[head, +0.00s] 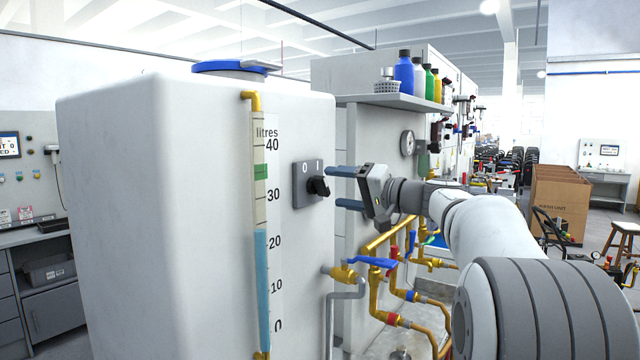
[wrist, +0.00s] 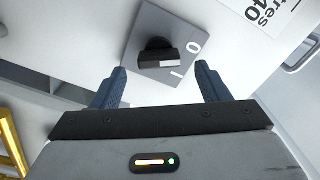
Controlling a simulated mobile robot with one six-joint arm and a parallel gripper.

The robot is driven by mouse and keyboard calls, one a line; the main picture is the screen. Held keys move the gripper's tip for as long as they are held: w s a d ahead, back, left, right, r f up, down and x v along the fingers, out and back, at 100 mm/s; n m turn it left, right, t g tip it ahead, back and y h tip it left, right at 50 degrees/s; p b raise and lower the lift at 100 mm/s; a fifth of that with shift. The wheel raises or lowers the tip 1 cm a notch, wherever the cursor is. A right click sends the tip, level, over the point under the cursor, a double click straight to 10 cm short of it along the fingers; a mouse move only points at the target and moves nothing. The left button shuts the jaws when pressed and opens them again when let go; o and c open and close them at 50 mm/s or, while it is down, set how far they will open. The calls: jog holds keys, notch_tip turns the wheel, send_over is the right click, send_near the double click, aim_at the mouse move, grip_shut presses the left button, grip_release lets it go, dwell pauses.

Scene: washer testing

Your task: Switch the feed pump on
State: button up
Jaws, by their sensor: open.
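The pump switch is a grey square plate (head: 304,196) marked 0 and I on the side of the white tank (head: 150,200). Its black rotary knob (head: 319,187) sticks out of the plate. In the wrist view the knob (wrist: 158,55) lies just beyond my fingertips, roughly midway between them. The 0 and I marks show to the right of and below the knob there. My gripper (head: 338,187) is open, its two blue fingers pointing at the switch, apart from the knob. It also shows in the wrist view (wrist: 162,82), with nothing between the fingers.
A sight tube (head: 260,230) with a litres scale runs up the tank, its blue column just above 20. A blue-handled valve (head: 372,262) and brass pipes (head: 378,240) lie below my gripper. A shelf (head: 392,101) with several bottles is above and behind it.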

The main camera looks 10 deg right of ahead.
aim_at(327, 187)
jog(key=shift+p+x, duration=0.5)
jog(key=shift+x, duration=1.85)
jog(key=shift+f, duration=0.1)
jog(key=shift+c, duration=0.2)
jog(key=c, duration=0.9)
jog(key=shift+c, duration=0.3)
